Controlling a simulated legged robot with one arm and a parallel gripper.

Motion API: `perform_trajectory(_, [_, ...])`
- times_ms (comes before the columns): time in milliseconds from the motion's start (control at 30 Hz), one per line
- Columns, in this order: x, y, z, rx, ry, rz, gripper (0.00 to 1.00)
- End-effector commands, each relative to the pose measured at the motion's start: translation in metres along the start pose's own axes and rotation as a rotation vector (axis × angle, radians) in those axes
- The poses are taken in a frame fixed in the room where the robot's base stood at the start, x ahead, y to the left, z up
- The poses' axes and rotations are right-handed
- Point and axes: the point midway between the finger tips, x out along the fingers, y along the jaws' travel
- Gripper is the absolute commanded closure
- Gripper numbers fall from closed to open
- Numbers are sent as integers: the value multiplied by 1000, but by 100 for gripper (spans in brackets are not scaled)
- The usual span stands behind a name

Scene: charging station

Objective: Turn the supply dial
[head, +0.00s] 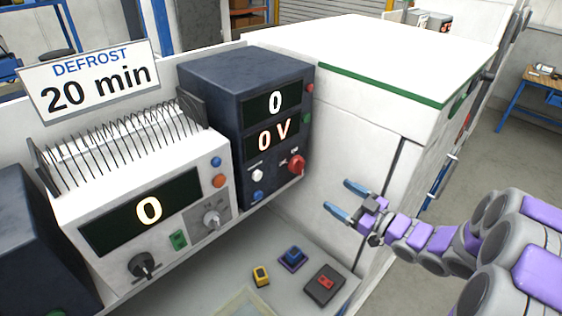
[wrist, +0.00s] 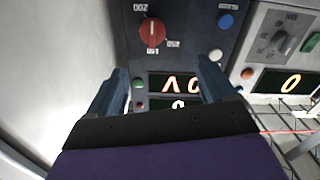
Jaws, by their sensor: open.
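The dark supply box (head: 225,75) stands at the back with two lit displays, reading 0 and 0 V. Its red dial (head: 297,164) sits at the lower right of its front face. In the wrist view the box appears upside down, with the red dial (wrist: 152,33) near the top, just beyond my fingertips. My gripper (head: 338,199) is open and empty, to the right of and apart from the dial. Its two blue fingers also show in the wrist view (wrist: 163,68), spread apart. The labels round the dial are too small to read surely.
A white unit (head: 75,205) with a display of 0, a grey knob (head: 212,220) and a black knob (head: 143,265) stands left. A sign (head: 90,80) reads DEFROST 20 min. Small coloured blocks (head: 292,258) lie on the bench below. A large white cabinet (head: 400,60) stands right.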

Motion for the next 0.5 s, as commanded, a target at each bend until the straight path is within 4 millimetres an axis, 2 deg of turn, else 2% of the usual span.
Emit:
perform_trajectory(67, [-4,4,1,3,4,3,16])
perform_trajectory(167, [3,5,1,4,6,1,16])
perform_trajectory(500, [78,-15,0,-10,-16,-6,16])
